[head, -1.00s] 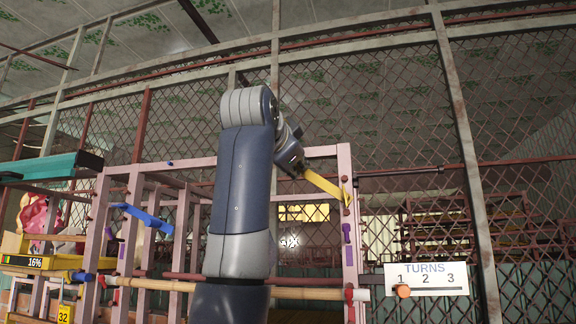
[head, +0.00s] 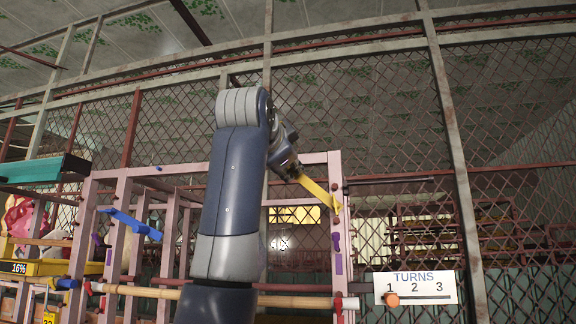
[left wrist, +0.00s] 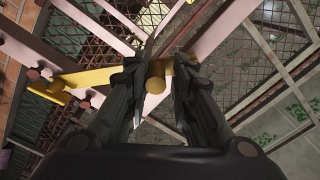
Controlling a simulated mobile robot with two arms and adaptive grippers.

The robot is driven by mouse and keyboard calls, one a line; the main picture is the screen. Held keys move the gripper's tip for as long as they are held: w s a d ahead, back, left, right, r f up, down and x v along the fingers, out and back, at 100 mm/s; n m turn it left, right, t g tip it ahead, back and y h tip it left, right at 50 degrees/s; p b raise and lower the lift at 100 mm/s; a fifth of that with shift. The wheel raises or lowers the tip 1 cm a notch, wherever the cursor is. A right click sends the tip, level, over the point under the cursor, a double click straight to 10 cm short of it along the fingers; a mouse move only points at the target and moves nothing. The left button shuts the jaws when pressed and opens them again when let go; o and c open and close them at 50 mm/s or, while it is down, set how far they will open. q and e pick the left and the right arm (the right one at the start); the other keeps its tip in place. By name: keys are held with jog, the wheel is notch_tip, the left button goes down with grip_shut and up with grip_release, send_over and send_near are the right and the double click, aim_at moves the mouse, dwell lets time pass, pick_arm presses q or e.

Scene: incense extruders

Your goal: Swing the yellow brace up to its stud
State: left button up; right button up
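In the left wrist view the brace (left wrist: 95,78) runs across the picture. A round yellow knob (left wrist: 155,77) on it stands between the two fingers of my left gripper (left wrist: 158,68). The fingers are drawn in around the knob; part of the contact is hard to see. I cannot tell which of the red-brown studs belongs to the brace. My right gripper is not in view.
A pink frame (head: 336,172) carries a blue brace (head: 130,222) at left and small purple pieces on the right post. A white TURNS board (head: 415,288) with an orange knob stands at right. A wooden rod (head: 290,300) crosses low. Mesh fencing fills the back.

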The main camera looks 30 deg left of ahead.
pick_arm(q)
jog(key=shift+w+f, duration=0.1)
jog(key=shift+d, duration=0.1)
jog(key=shift+d, duration=0.1)
jog(key=v, duration=1.2)
jog(key=shift+f, duration=0.1)
dwell(0.3)
